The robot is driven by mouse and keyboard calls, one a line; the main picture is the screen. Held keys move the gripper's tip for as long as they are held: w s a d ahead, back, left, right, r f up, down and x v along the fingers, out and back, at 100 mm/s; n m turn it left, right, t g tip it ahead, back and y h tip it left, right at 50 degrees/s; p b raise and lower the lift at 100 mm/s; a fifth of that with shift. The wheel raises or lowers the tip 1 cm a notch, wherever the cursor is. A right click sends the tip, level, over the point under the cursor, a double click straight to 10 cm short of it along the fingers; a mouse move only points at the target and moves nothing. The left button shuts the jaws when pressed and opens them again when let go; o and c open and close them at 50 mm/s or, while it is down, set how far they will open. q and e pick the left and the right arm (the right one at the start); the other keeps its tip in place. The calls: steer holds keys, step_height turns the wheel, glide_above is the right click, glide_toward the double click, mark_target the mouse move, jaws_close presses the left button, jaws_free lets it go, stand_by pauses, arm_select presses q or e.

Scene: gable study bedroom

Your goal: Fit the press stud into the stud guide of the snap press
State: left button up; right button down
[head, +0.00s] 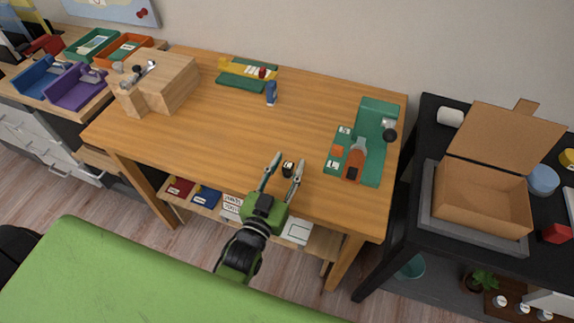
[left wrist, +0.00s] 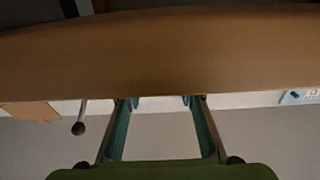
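The snap press is probably the green device (head: 372,115) at the right end of the wooden desk, with a black ball knob (head: 390,135) and an orange-and-black part (head: 354,163). I cannot make out its stud guide. A small dark piece with a pale mark (head: 288,169), perhaps the press stud, shows near the desk's front edge. My left gripper (head: 285,166) is open, its fingertips on either side of that piece in the head view. In the left wrist view the open fingers (left wrist: 159,102) have nothing visible between them. My right gripper is not in view.
A wooden block (head: 170,82) stands at the desk's left. A green-and-yellow fixture (head: 245,76) and a small blue item (head: 271,93) are at the back. An open cardboard box (head: 482,200) is on the black table at right. The desk's middle (head: 230,125) is clear.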

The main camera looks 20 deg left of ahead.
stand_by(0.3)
arm_select(q)
steer(key=shift+f+b, duration=0.15)
steer(key=shift+b, duration=0.2)
steer(key=s, duration=0.1)
steer(key=s+p, duration=0.1)
steer(key=shift+s+r, duration=0.2)
steer(key=shift+s, duration=0.1)
steer(key=s+a+f+p, duration=0.1)
steer(key=s+p, duration=0.1)
steer(key=s, duration=0.9)
steer(key=shift+a+p, duration=0.15)
steer(key=shift+p, duration=0.25)
steer(key=shift+s+f, duration=0.1)
steer(key=shift+f, duration=0.15)
